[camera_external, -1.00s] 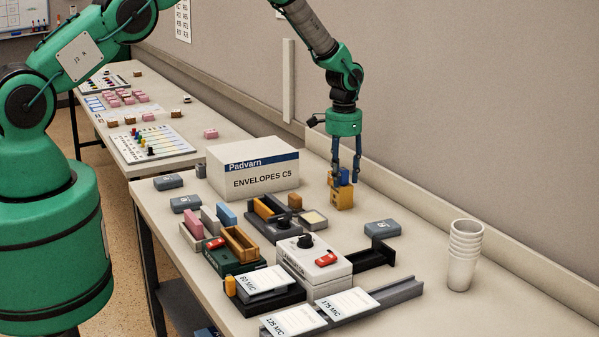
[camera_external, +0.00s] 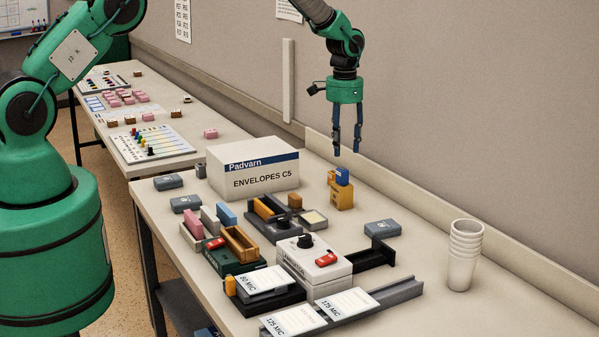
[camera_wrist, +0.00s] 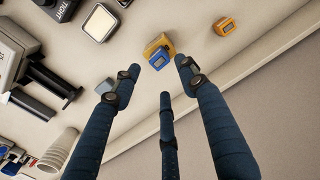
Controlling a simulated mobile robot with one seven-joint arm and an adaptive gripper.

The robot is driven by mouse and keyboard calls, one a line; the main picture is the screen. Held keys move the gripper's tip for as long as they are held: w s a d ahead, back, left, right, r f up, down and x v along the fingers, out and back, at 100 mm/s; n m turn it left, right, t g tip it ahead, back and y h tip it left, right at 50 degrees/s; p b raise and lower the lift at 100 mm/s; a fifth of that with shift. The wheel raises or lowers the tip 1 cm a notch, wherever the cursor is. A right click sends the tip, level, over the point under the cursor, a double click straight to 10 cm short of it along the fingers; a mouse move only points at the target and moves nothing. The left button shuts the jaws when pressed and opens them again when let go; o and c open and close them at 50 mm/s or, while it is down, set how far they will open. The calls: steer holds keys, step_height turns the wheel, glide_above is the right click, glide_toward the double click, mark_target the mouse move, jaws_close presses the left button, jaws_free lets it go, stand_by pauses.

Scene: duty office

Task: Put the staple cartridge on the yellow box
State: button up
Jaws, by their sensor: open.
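A small blue block, which I take to be the staple cartridge (camera_external: 342,175), sits on top of the yellow box (camera_external: 343,197) near the wall. In the wrist view the blue piece (camera_wrist: 159,61) rests on the yellow box (camera_wrist: 155,43), whose far side shows behind it. My gripper (camera_external: 347,152) is open and empty above them, apart from both, with its fingers pointing down. In the wrist view the gripper (camera_wrist: 158,77) has its fingers spread, with the blue piece just beyond the tips.
A white envelope box (camera_external: 254,170) stands to the left. A laminator (camera_external: 313,266) and a grey-blue box (camera_external: 382,228) are nearer. Stacked cups (camera_external: 464,255) stand at the right. Another orange item (camera_wrist: 225,26) lies beyond the yellow box in the wrist view.

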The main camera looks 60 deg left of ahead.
steer(key=shift+r, duration=1.6)
steer(key=shift+r, duration=0.1)
step_height(320, 180, up, 17)
steer(key=t, duration=0.1)
glide_above(342, 169)
steer(key=s+d, duration=0.3)
steer(key=s, duration=0.4)
steer(key=s+d+r+t, duration=0.1)
steer(key=s+d+r, duration=0.3)
steer(key=s+r, duration=0.8)
steer(key=s+d+r+t, duration=0.15)
steer(key=s+r, duration=0.25)
steer(key=s, duration=0.5)
steer(key=s+d+r+t, duration=0.15)
steer(key=s+r, duration=0.25)
steer(key=s, duration=0.4)
steer(key=s+d+f, duration=0.1)
steer(key=s+d, duration=0.1)
steer(key=s, duration=1.5)
steer(key=shift+s+t, duration=0.2)
steer(key=shift+t, duration=0.1)
steer(key=shift+f+b, duration=0.15)
steer(key=shift+b, duration=0.15)
